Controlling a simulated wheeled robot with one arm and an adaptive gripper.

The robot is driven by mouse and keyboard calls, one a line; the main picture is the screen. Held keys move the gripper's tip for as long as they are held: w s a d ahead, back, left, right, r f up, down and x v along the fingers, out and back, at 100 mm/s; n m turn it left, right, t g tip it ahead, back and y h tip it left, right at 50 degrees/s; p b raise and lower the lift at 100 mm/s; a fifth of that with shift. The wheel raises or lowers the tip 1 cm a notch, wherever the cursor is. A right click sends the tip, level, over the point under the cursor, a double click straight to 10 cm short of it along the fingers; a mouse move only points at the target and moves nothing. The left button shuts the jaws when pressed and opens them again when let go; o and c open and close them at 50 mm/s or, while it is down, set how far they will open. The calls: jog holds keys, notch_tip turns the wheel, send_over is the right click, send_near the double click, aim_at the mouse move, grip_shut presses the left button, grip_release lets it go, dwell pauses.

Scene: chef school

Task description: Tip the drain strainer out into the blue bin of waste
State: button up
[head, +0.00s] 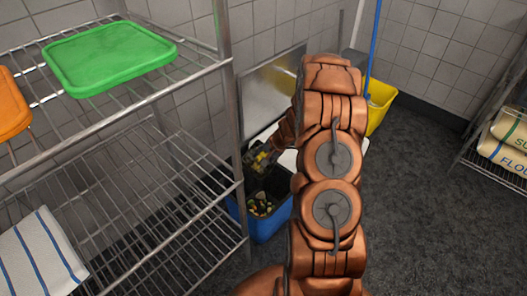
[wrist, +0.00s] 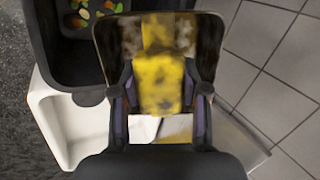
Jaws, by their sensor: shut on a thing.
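The blue bin (head: 270,228) stands on the floor beside the wire rack. Its dark inside holds several coloured food scraps. In the wrist view, its dark inner wall (wrist: 52,55) and some scraps are at the upper left. My gripper (head: 268,150) is over the bin's back part. In the wrist view, my gripper (wrist: 160,97) is shut on the drain strainer (wrist: 205,48), a dark, mottled piece with a yellow part (wrist: 160,85) between the fingers. The strainer is beside the scraps in that view. Its contents and exact tilt cannot be told.
The wire rack (head: 232,100) stands close on the left, with a green board (head: 110,55) on top. A white basin-like thing (wrist: 58,120) adjoins the bin. A yellow bucket (head: 380,100) with a blue pole stands behind my arm.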

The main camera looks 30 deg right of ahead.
jog(key=shift+w+a+r+g+p, duration=0.15)
jog(key=shift+r+g+p, duration=0.25)
jog(key=shift+p, duration=1.6)
jog(key=p, duration=0.4)
jog(key=shift+d+g, duration=0.2)
jog(key=shift+g, duration=0.1)
jog(key=p, duration=0.5)
jog(key=shift+w+a+g, duration=0.15)
jog(key=shift+a+g, duration=0.05)
jog(key=shift+g, duration=0.1)
